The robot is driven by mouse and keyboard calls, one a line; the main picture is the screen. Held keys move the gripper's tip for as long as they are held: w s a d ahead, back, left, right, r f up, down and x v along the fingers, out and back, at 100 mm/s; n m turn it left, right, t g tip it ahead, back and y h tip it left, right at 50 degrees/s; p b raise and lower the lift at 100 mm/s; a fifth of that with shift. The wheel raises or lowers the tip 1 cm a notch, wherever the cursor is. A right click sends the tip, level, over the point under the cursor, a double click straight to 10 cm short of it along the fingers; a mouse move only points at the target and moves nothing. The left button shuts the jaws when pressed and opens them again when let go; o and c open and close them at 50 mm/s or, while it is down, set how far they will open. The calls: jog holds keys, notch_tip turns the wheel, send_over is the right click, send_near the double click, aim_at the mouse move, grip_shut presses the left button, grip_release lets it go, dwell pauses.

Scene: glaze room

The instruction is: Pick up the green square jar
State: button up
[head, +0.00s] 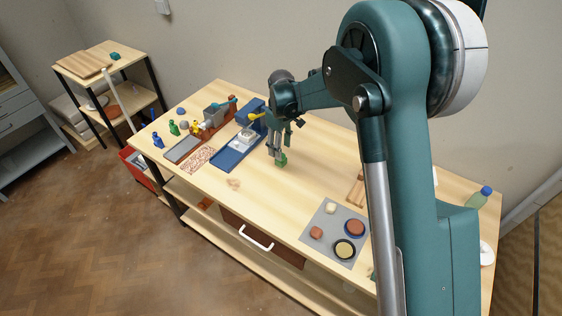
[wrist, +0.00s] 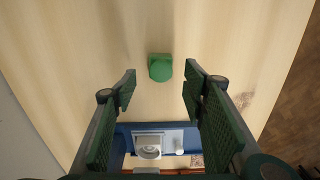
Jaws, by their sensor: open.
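The green square jar (head: 281,160) stands on the wooden table (head: 240,187), to the right of the blue tray. In the wrist view my gripper (wrist: 160,82) is open and empty. The jar lies a little beyond the fingertips, roughly centred between them, and I see no contact.
A blue tray (head: 228,160) holding a white device lies left of the jar. Several small bottles (head: 174,128) stand at the table's left end. A grey mat (head: 317,236) with round pieces lies at the front right. The table around the jar is mostly clear.

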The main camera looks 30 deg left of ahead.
jog(key=shift+f, duration=0.7)
jog(key=shift+f, duration=0.1)
jog(key=shift+f, duration=2.55)
jog(key=c, duration=1.1)
